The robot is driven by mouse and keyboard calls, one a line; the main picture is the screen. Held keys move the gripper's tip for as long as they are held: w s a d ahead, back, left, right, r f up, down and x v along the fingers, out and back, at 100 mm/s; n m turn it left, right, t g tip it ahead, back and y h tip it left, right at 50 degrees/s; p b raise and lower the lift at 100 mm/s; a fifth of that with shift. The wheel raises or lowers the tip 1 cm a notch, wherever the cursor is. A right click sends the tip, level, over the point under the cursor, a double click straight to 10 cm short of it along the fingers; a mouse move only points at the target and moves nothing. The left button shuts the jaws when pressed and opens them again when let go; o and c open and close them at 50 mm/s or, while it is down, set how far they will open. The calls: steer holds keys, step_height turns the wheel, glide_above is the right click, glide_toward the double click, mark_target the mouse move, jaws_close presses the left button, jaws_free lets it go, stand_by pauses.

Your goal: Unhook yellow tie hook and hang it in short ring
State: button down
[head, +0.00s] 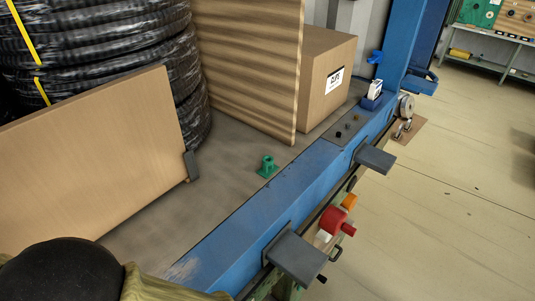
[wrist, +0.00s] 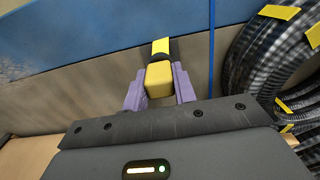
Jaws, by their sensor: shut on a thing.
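My gripper (wrist: 160,85) shows in the wrist view with its two purple fingers closed on the sides of a yellow block (wrist: 159,75), which looks like part of the yellow tie hook. A dark piece and a yellow strip (wrist: 161,46) lie just beyond the block; whether they are joined to it is unclear. The hook's shape is mostly hidden, and I cannot tell whether it hangs on anything. In the head view my gripper is not visible. I cannot pick out the short ring for sure in either view.
Black hose coils with yellow ties stand at the left in the head view (head: 110,60) and at the right in the wrist view (wrist: 265,65). Wooden panels (head: 95,150) and a cardboard box (head: 327,80) stand behind a blue beam (head: 250,215). A green fitting (head: 267,166) stands beside the beam.

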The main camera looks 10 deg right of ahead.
steer(key=c, duration=1.1)
jaws_free()
steer(key=shift+o, duration=0.5)
steer(key=shift+r+p, duration=2.2)
steer(key=shift+r, duration=0.1)
